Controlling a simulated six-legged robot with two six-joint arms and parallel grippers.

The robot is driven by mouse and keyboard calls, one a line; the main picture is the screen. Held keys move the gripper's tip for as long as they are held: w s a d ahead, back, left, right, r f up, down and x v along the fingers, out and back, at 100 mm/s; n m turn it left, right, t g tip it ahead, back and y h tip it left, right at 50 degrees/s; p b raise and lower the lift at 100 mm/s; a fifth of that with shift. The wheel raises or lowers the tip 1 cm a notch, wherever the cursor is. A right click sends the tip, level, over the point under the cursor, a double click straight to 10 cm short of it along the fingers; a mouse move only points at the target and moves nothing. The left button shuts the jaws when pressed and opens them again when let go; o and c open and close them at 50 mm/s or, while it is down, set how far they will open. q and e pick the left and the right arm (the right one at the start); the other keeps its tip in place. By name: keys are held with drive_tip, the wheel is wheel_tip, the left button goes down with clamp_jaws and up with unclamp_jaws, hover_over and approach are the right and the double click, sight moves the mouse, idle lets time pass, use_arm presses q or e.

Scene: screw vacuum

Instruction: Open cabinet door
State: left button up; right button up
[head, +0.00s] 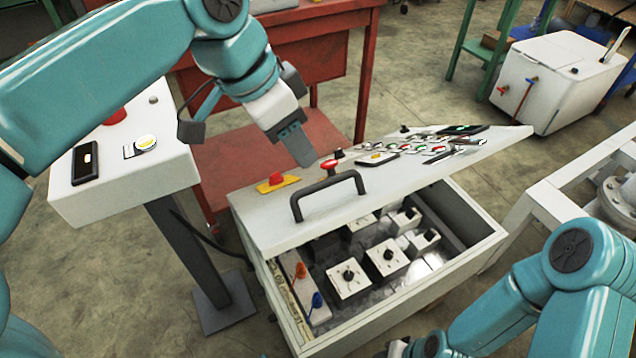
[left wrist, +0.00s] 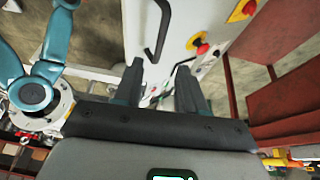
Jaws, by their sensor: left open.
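The cabinet door (head: 275,222) is a pale lid with a dark handle (head: 328,190), buttons and switches on its face. It stands tilted up, partly open, above the cabinet box (head: 470,258), and its inside shows. My left gripper (head: 305,160) is above the door, behind the handle and apart from it. In the left wrist view its two fingers (left wrist: 160,92) are spread with nothing between them. The handle (left wrist: 158,30) shows there beyond the left finger. My right arm is at the lower right of the head view; its gripper is mostly cut off at the bottom edge.
Inside the box are white switch blocks (head: 348,282) and coloured knobs. A control pedestal (head: 120,170) stands at the left.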

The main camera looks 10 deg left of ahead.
sight(324, 182)
use_arm(q)
drive_tip(key=b+x, duration=0.3)
drive_tip(key=x, duration=0.4)
drive_tip(key=shift+f, duration=0.35)
drive_tip(key=shift+b+x, duration=0.4)
drive_tip(key=shift+x, duration=0.4)
use_arm(e)
drive_tip(key=shift+t, duration=0.3)
drive_tip(key=shift+w+d+f, duration=0.15)
drive_tip(key=shift+w+f, duration=0.1)
drive_tip(key=shift+f, duration=0.5)
drive_tip(key=shift+w+d+f, duration=0.15)
drive_tip(key=shift+w+f, duration=0.15)
drive_tip(key=shift+f, duration=0.4)
drive_tip(key=shift+w+d+f, duration=0.15)
drive_tip(key=shift+w+f, duration=0.1)
drive_tip(key=shift+f, duration=0.5)
use_arm(q)
drive_tip(key=shift+d+r, duration=0.1)
drive_tip(key=shift+c, duration=0.3)
